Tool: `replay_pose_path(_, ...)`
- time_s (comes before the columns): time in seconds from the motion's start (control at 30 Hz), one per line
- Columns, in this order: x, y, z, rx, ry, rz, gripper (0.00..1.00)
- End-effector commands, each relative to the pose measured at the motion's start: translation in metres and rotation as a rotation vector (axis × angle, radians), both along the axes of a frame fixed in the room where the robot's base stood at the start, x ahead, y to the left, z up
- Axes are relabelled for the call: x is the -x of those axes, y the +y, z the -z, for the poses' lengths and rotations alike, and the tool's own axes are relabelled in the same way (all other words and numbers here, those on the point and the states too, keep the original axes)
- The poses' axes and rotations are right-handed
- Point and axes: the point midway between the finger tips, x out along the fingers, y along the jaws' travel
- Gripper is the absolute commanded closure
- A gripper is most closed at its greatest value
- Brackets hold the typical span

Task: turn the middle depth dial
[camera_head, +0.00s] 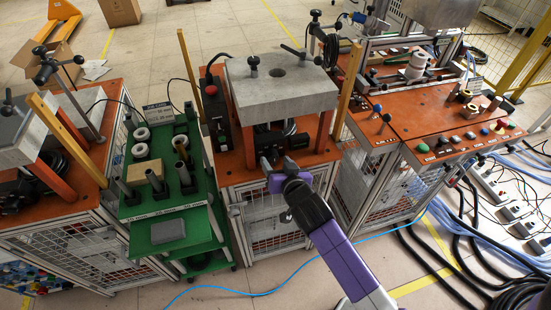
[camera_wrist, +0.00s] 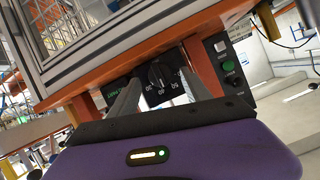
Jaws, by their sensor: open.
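In the wrist view a black dial (camera_wrist: 157,75) with a white pointer mark and white numbers around it sits on a dark panel under an orange top. My gripper (camera_wrist: 161,88) is open, with one grey finger on each side of the dial as seen here. I cannot tell whether the fingers touch it. In the head view my gripper (camera_head: 272,170) is at the front edge of the middle orange-topped station (camera_head: 232,174), below its grey block (camera_head: 280,90). The dial is not clearly visible there, being small and partly behind my gripper.
A control box (camera_wrist: 229,66) with a green button stands right of the dial in the wrist view. In the head view a green trolley (camera_head: 162,203) with rings and cylinders stands left of the station. Another orange station (camera_head: 440,122) is at right. Blue and black cables lie on the floor.

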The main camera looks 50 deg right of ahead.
Motion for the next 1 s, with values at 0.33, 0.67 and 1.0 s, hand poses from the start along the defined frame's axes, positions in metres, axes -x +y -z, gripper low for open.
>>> replay_pose_path(0.33, -0.0146, -0.0089, 0.0073, 0.001, 0.000, 0.000, 0.44)
replay_pose_path(0.67, -0.0145, -0.0088, 0.0069, 0.001, 0.000, 0.000, 0.77)
replay_pose_path(1.0, -0.0144, -0.0088, 0.0074, 0.011, 0.007, -0.001, 1.00)
